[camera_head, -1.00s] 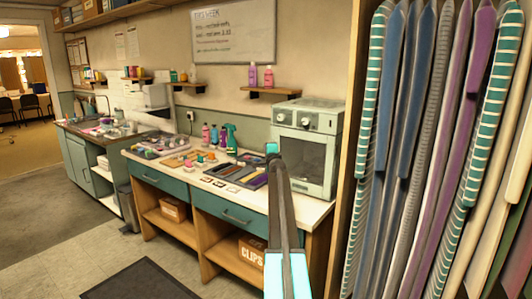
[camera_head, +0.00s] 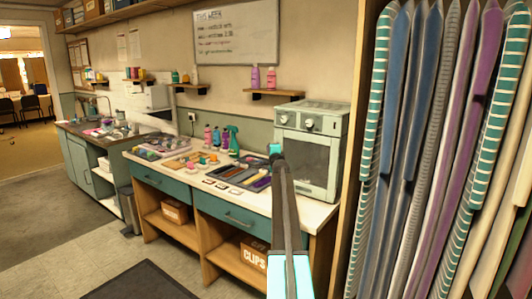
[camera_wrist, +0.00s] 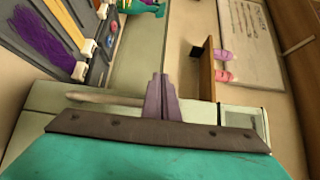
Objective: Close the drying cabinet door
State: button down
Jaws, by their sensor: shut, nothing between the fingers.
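The counter (camera_head: 180,170) carries trays, brushes and a teal spray bottle (camera_head: 233,138). Open floor and a dark mat (camera_head: 140,282) lie at the left front.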

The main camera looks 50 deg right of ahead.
jog(key=shift+s+d, duration=0.4)
jog(key=shift+s, duration=0.05)
jog(key=a+p, duration=0.2)
jog(key=a, duration=1.2)
jog(key=shift+s+a, duration=0.3)
jog(key=shift+a, duration=0.1)
